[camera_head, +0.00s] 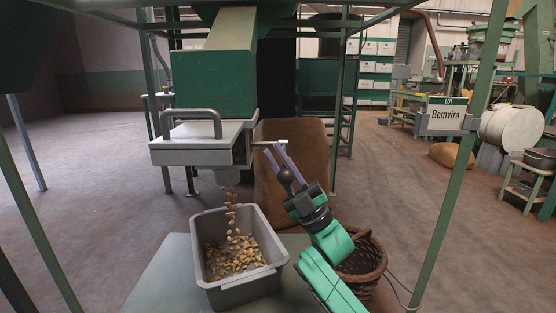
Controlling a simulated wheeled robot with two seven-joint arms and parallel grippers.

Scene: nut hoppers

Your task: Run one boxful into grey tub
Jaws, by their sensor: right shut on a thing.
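The grey tub (250,289) stands on a small table below the hopper outlet, with brown nuts (235,257) spread over its floor. A stream of nuts (231,215) is falling into it. Above is the green hopper (213,85), with a pale metal box (197,150) with a bar handle under it. A thin rod (266,143) sticks out from the box's right side. My right gripper (273,150) has its purple fingers at this rod and a dark round knob (286,176) between them. It is shut on the lever; the exact contact is unclear. My left gripper is out of view.
A wicker basket (365,256) stands on the floor right of the table, partly behind my arm. A brown sack (290,190) stands behind the outlet. Green frame posts (460,170) flank the area, one with a "LOT Bemvira" sign (447,115).

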